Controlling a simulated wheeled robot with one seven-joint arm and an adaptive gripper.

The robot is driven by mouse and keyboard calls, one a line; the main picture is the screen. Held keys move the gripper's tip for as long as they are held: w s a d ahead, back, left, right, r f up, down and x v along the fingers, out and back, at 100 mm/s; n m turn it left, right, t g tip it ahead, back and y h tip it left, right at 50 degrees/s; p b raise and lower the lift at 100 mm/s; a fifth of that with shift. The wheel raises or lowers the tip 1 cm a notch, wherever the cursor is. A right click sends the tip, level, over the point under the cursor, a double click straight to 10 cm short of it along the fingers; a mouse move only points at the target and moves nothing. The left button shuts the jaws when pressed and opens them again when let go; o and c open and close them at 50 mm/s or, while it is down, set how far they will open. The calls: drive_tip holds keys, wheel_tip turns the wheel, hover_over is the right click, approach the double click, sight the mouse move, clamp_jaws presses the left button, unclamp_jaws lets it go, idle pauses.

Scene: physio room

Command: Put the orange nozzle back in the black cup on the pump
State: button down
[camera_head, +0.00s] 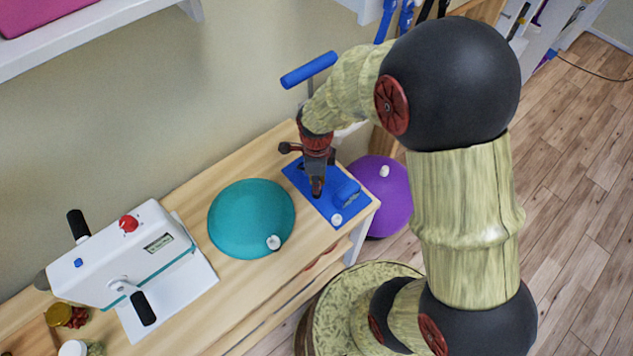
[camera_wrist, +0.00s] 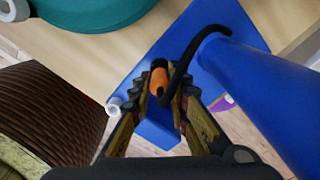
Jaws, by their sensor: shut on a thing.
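The blue pump's flat base (camera_head: 327,207) lies at the right end of the wooden counter, and its blue T-handle (camera_head: 309,69) shows above my wrist. In the wrist view the blue pump barrel (camera_wrist: 268,95) rises on the right, with a black hose (camera_wrist: 190,50) curving from it towards my fingertips. My gripper (camera_head: 317,188) points down over the base, and in the wrist view (camera_wrist: 165,98) its fingers are shut on the orange nozzle (camera_wrist: 158,82). I cannot make out the black cup; the nozzle's lower end and the spot under my fingers are hidden.
A teal dome (camera_head: 250,218) sits on the counter left of the pump. A white hand-crank machine (camera_head: 140,255) stands further left. A purple ball (camera_head: 382,205) is beyond the counter's right end. The wall is close behind.

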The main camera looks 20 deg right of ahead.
drive_tip(key=shift+f, duration=0.15)
drive_tip(key=c, duration=1.6)
unclamp_jaws()
drive_tip(key=shift+o, duration=0.2)
drive_tip(key=shift+r+p, duration=2.85)
drive_tip(key=shift+r, duration=0.7)
